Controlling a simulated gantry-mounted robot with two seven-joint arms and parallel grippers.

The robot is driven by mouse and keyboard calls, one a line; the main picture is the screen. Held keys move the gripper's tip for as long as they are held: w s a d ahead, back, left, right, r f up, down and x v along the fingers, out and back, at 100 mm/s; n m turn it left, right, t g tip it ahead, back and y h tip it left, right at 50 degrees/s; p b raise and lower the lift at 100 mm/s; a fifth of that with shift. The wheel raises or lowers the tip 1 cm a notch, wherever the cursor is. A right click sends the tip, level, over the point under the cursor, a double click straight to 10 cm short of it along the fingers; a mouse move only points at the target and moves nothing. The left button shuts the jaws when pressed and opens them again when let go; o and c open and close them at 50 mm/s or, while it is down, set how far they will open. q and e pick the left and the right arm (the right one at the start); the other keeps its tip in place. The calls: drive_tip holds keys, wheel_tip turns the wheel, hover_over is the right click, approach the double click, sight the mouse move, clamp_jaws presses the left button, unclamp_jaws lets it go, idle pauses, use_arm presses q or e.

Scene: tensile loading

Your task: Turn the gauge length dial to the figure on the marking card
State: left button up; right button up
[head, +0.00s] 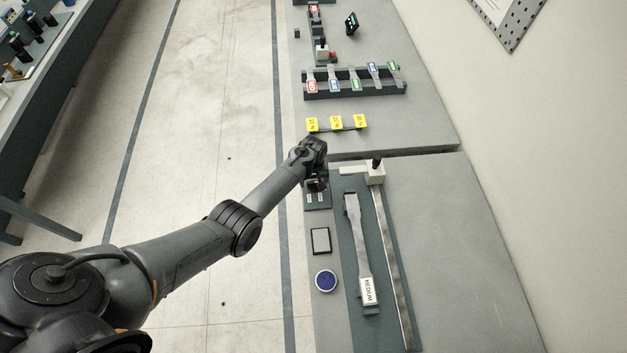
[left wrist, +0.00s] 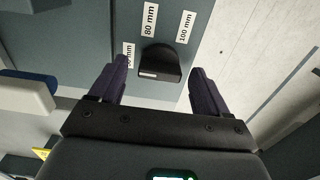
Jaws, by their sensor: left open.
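The gauge length dial (left wrist: 160,62) is a black knob on a grey-green panel in the left wrist view. Labels around it read 80 mm and 100 mm; a third, at left, is partly hidden by a finger. A pale mark shows on the knob's near side; I cannot tell which label it indicates. My left gripper (left wrist: 158,68) is open, its fingers on either side of the knob with gaps visible. In the head view the left gripper (head: 317,184) is over the dial panel (head: 317,201), hiding the knob. A dark-framed pale card (head: 320,241) lies nearer; its figure is unreadable.
A specimen tagged MEDIUM (head: 357,235) lies on a dark mat beside a long metal bar (head: 393,260). A blue round item (head: 325,281) lies near the edge. Yellow tags (head: 336,122) and a rack of colour-tagged specimens (head: 355,88) stand farther off. The bench's right side is clear.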

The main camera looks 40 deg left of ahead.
use_arm(q)
drive_tip(key=c, duration=1)
drive_tip(key=shift+c, duration=0.2)
drive_tip(key=shift+m, duration=0.4)
drive_tip(key=shift+m+p, duration=0.3)
drive_tip(key=shift+m, duration=0.7)
drive_tip(key=m, duration=0.2)
drive_tip(key=shift+m, duration=0.3)
drive_tip(key=m, duration=0.3)
drive_tip(key=shift+m, duration=1.7)
